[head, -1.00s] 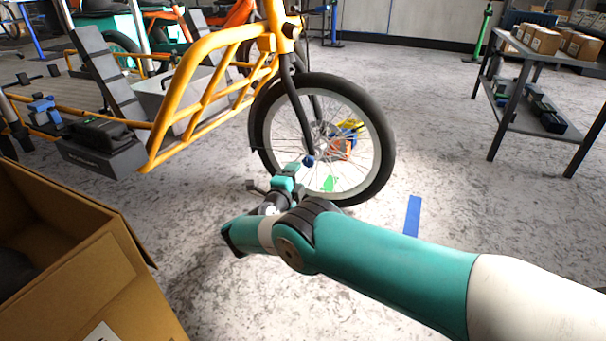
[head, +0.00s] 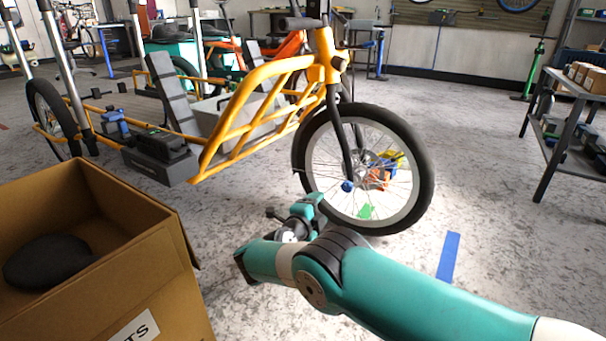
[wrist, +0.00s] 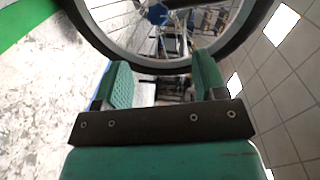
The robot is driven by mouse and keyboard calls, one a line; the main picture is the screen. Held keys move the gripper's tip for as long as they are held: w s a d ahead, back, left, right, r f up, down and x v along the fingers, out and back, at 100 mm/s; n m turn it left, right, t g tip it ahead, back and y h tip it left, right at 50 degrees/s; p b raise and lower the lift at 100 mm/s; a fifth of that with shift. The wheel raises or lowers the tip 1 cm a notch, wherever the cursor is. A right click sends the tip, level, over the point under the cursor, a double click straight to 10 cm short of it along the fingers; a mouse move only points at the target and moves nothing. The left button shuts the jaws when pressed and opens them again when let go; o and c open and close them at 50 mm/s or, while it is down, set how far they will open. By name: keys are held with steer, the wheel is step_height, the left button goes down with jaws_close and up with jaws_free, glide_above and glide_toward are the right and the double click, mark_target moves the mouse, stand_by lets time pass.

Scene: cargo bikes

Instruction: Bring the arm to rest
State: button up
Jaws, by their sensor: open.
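My teal arm reaches in from the lower right of the head view, bent at a dark joint. My gripper (head: 290,212) is at its far end, in front of the yellow cargo bike's front wheel (head: 421,205). In the wrist view my gripper (wrist: 163,85) has two teal fingers standing apart with nothing between them. The wheel's tyre (wrist: 150,62) arches just beyond the fingertips in that view. I cannot tell the exact gap between fingers and tyre.
An open cardboard box (head: 150,285) with a dark rounded thing (head: 48,262) inside stands at the lower left. The yellow cargo bike (head: 262,72) fills the middle. A shelf table (head: 560,130) stands at the right. Blue tape (head: 448,256) marks open floor right of the wheel.

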step_height(320, 180, up, 17)
steer(key=w+d+n+g+y+p, duration=0.1)
steer(key=w+n+g+y+p, duration=0.1)
steer(key=n+g+y+p, duration=0.4)
steer(key=s+d+r+n+g+y+p, duration=0.1)
steer(key=s+d+r+n+y+p, duration=0.15)
steer(key=s+r+n+p, duration=0.6)
steer(key=s+d+r+n+g+y+p, duration=0.1)
steer(key=s+r+n+g+y+p, duration=0.15)
steer(key=s+r+n, duration=0.7)
steer(key=s+r+n+g+y+p, duration=0.15)
steer(key=s+r+p, duration=0.3)
steer(key=s, duration=1.15)
steer(key=s+d+r+n+g+y+p, duration=0.1)
steer(key=s+r+n+g+y+p, duration=0.2)
steer(key=s+r, duration=0.75)
step_height(320, 180, up, 33)
steer(key=s+n+h+p, duration=0.1)
steer(key=s+p, duration=0.1)
steer(key=p, duration=3.3)
steer(key=shift+a, duration=0.15)
